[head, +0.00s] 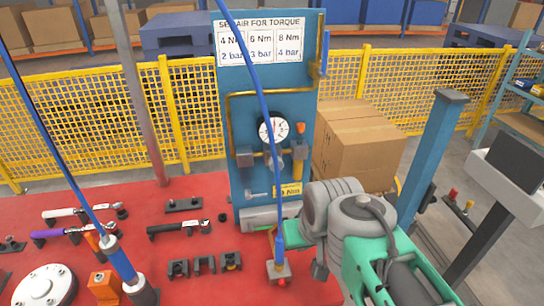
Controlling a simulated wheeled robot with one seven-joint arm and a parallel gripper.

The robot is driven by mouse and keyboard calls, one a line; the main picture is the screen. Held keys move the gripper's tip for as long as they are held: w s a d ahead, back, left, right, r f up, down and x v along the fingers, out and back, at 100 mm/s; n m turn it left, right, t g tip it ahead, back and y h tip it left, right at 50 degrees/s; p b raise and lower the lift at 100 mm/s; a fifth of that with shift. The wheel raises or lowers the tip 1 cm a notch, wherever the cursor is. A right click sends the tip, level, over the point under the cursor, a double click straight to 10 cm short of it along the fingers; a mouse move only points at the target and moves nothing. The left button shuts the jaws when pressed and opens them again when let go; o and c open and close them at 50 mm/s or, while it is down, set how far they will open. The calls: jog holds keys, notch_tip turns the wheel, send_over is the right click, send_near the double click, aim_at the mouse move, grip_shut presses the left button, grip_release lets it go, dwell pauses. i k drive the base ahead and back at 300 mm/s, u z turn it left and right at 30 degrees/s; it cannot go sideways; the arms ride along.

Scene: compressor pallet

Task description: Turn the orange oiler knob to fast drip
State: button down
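The orange oiler knob (300,128) is small and sits on top of the yellow oiler (299,163), right of the round white gauge (272,130) on the blue panel (250,85). The knob's setting is too small to read. My grey and green arm comes in from the lower right, in front of the panel's lower right edge and below the oiler. A dark grey part hangs under its wrist, but I cannot make out fingers or a grip. Nothing of my arm touches the knob.
A blue hose (262,120) hangs in front of the panel, close to the gauge. Torque tools lie on the red table (120,215) at left. Cardboard boxes (358,140) stand right of the panel, near a blue post (432,150).

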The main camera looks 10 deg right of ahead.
aim_at(300, 127)
jog(key=u, duration=1.5)
jog(key=k, duration=0.4)
jog(key=u, duration=0.1)
